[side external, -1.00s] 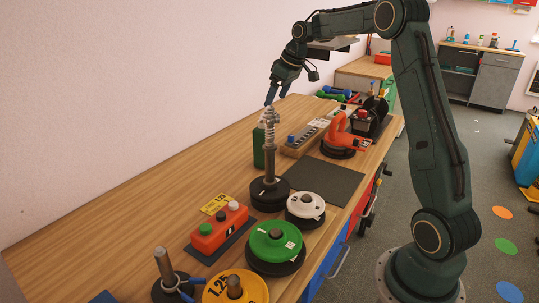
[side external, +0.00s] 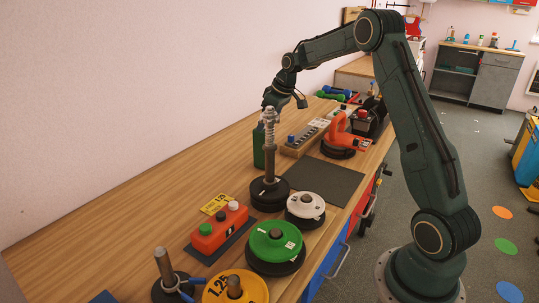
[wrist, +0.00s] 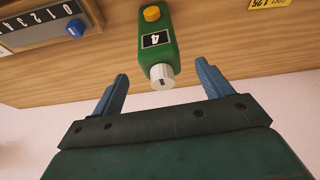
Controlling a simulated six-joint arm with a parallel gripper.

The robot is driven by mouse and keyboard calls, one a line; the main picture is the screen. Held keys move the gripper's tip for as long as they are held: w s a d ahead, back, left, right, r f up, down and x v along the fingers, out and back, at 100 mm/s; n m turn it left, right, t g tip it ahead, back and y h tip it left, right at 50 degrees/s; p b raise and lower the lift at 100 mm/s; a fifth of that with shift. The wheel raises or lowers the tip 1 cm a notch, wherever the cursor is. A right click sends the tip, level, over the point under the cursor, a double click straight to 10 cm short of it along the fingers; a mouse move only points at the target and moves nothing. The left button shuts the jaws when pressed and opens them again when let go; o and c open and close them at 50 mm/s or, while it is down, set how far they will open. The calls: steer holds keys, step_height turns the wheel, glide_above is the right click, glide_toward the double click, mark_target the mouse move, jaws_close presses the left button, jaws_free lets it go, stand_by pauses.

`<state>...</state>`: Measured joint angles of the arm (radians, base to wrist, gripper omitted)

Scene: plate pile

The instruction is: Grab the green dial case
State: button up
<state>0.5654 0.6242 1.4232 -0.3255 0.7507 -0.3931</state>
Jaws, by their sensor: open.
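The green dial case (wrist: 156,44) stands upright on the wooden bench in the wrist view, with a white dial knob (wrist: 162,76), a yellow button and a "4" label. In the side view the green case (side external: 259,148) is partly hidden behind the spring-topped post. My gripper (wrist: 161,88) has its two blue fingers apart and nothing between them. The fingers lie on either side of the knob end in the wrist view, short of the case body. In the side view my gripper is above the case, and its fingertips are hidden behind the post's top.
The spring-topped post (side external: 269,155) stands close to the case. A grey box with a blue knob (side external: 293,142) sits to its right; it also shows in the wrist view (wrist: 40,22). An orange tool (side external: 342,138) is beyond. A dark mat (side external: 322,181) lies clear.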

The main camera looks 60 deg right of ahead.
mark_target(263, 133)
steer(key=shift+w+f, duration=0.2)
steer(key=shift+f, duration=0.35)
steer(key=x, duration=0.5)
steer(key=shift+w, duration=0.1)
steer(key=shift+c, duration=0.2)
jaws_close()
stand_by(0.3)
